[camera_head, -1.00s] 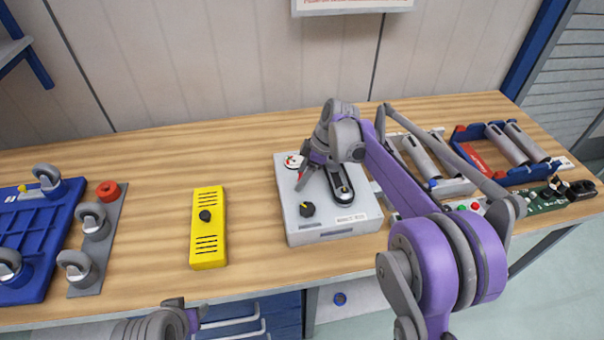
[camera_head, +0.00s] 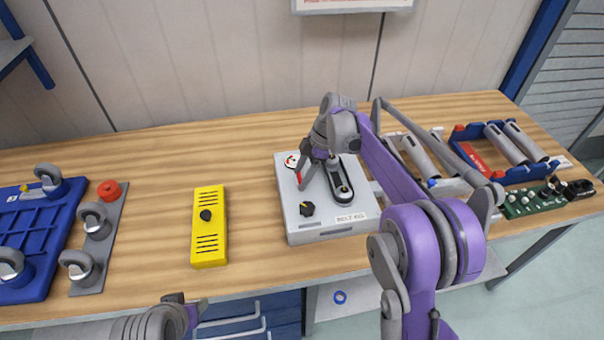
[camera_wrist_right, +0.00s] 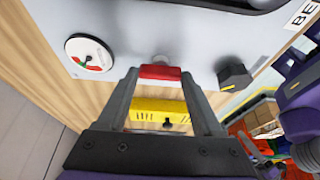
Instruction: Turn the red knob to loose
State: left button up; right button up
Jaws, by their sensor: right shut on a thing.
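In the head view a bit of the red knob (camera_head: 298,178) shows beside the fingers of my right gripper (camera_head: 302,180). The grey box (camera_head: 330,228) carries a round red-and-green dial (camera_head: 291,160), a black knob (camera_head: 307,208) and a black belt loop (camera_head: 342,187). My left gripper (camera_head: 192,311) is low at the bottom edge, partly cut off; its jaws are unclear.
A yellow slotted box (camera_head: 208,240) with a black knob stands left of the grey box. Caster plates (camera_head: 98,268) lie further left. Roller trays (camera_head: 500,170) and a green circuit board (camera_head: 535,200) lie to the right. Bare wooden table lies between the boxes.

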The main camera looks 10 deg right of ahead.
jog(key=o, duration=1.4)
jog(key=shift+c, duration=0.2)
jog(key=shift+r, duration=0.15)
jog(key=v, duration=1)
jog(key=shift+d+r+p, duration=0.25)
jog(key=shift+p, duration=0.05)
jog(key=s+m+t+h, duration=0.25)
jog(key=s+m, duration=0.65)
jog(key=s, duration=0.5)
jog(key=s+f+m+t+h, duration=0.1)
jog(key=s+f+m, duration=0.3)
jog(key=s, duration=0.4)
jog(key=s+d+f+m+t+h, duration=0.1)
jog(key=s+f+m+t, duration=0.1)
jog(key=s+f+m, duration=0.3)
jog(key=s+f, duration=0.1)
jog(key=s, duration=0.1)
jog(key=shift+s+d+f, duration=0.25)
jog(key=shift+s+f, duration=0.1)
jog(key=shift+s, duration=0.05)
